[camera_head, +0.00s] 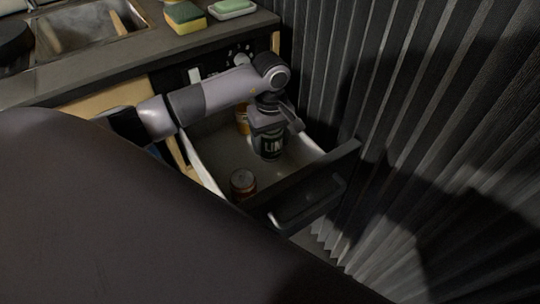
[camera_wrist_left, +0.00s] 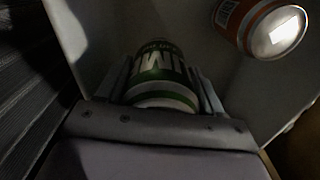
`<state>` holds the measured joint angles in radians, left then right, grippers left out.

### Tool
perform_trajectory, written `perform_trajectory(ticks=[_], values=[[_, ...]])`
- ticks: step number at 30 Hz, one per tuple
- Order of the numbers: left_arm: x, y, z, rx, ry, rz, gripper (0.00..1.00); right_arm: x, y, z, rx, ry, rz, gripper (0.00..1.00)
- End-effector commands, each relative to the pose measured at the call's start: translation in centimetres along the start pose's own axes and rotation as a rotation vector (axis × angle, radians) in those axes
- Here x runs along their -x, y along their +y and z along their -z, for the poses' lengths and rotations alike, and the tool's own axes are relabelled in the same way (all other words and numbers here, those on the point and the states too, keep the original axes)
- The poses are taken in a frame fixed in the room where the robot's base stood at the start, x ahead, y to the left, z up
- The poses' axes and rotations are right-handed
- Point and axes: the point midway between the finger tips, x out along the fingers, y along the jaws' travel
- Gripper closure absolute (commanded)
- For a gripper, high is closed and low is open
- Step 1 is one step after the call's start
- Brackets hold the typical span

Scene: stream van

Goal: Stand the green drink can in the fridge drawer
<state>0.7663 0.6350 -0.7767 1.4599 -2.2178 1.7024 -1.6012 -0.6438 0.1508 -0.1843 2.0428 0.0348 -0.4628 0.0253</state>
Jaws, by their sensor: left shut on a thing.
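The green drink can (camera_wrist_left: 160,78), green and white with large lettering, is between the fingers of my left gripper (camera_wrist_left: 163,88) in the left wrist view. In the head view the can (camera_head: 269,146) looks dark and upright, inside the open fridge drawer (camera_head: 215,150). My left gripper (camera_head: 268,128) is above it, pointing down and shut on it. I cannot tell whether the can's base touches the drawer floor. My right gripper is not in view.
An orange can (camera_head: 242,121) stands behind the green can in the drawer; it also shows in the left wrist view (camera_wrist_left: 262,27). A dark reddish-brown can (camera_head: 243,183) stands near the drawer's front left. The pleated curtain (camera_head: 400,110) is close on the right. The counter (camera_head: 110,60) is behind.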

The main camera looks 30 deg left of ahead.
Motion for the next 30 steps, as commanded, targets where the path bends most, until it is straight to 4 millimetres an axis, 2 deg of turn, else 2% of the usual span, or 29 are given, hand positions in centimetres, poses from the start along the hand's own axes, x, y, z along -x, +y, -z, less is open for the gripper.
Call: perform_trajectory(ticks=[3,8,16,28,29,30], values=[[-1.6,0.1,0.0,0.0,-0.001,-0.002,0.85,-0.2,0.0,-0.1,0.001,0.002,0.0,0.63],[-2.4,0.1,0.1,0.0,0.001,-0.004,0.85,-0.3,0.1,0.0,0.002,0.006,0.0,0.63],[-6.1,0.1,0.0,-0.001,0.0,-0.001,0.85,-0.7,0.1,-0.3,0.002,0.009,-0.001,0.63],[-6.7,0.1,0.1,-0.002,0.003,-0.003,0.85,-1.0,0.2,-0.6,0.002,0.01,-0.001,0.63],[-6.6,0.0,0.1,-0.001,0.001,-0.002,0.24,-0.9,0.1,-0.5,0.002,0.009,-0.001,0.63],[-6.6,0.0,0.0,-0.001,0.001,-0.002,0.11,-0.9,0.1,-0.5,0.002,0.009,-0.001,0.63]])
